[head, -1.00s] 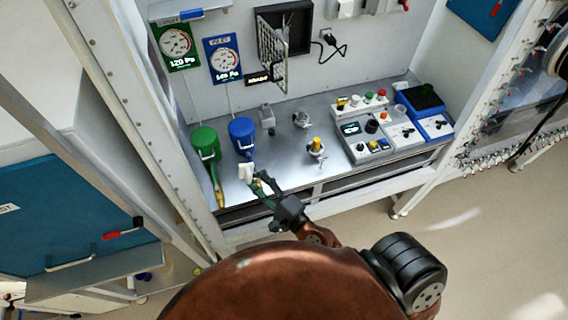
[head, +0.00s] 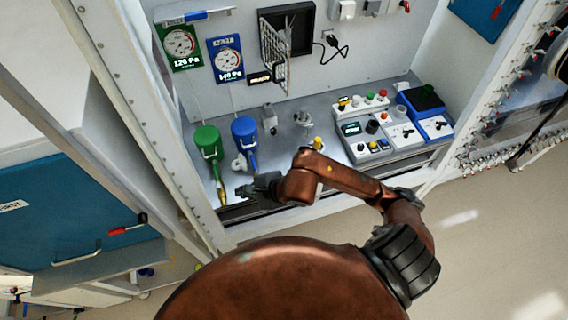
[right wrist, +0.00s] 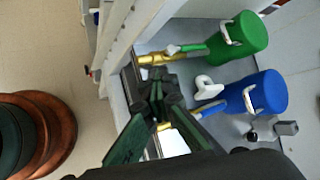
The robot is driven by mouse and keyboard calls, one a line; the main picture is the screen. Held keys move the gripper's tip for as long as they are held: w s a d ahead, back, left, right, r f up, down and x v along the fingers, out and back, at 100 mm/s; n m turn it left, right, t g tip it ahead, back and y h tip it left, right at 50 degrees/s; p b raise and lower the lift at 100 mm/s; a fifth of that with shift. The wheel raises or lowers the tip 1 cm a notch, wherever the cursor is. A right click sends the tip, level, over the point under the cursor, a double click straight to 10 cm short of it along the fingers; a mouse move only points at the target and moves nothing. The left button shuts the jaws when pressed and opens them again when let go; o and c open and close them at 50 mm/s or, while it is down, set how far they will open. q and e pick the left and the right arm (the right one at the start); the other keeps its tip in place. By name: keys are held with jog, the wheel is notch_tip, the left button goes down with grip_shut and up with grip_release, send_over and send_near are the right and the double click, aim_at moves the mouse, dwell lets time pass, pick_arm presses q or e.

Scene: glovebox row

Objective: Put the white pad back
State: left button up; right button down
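A small white rounded piece (head: 239,163), which looks like the white pad, is beside the blue canister near the front of the bench. It also shows in the right wrist view (right wrist: 207,87), apart from the fingers. My right gripper (head: 242,191) is at the bench's front edge, in front of this piece. In the right wrist view its dark fingers (right wrist: 157,92) converge close together. I cannot tell whether a gap remains between them. A pale patch shows between the finger bases; I cannot tell what it is. My left gripper is not in view.
The green canister (head: 207,141) and blue canister (head: 244,131) stand close by, with wands hanging in front. A brass nozzle (right wrist: 152,59) is near the fingertips. A yellow-topped fitting (head: 317,143) and control boxes (head: 366,140) are to the right.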

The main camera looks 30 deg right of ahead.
jog(key=s+d+r+m+g+h, duration=0.1)
jog(key=d+r+m+g, duration=0.1)
jog(key=d+m, duration=0.3)
jog(key=s+d+r+m+g+h+p, duration=0.1)
jog(key=s+d+r+m+g, duration=0.1)
jog(key=d+m, duration=0.3)
jog(key=d, duration=0.4)
jog(key=shift+d, duration=0.2)
jog(key=shift+a+f, duration=0.1)
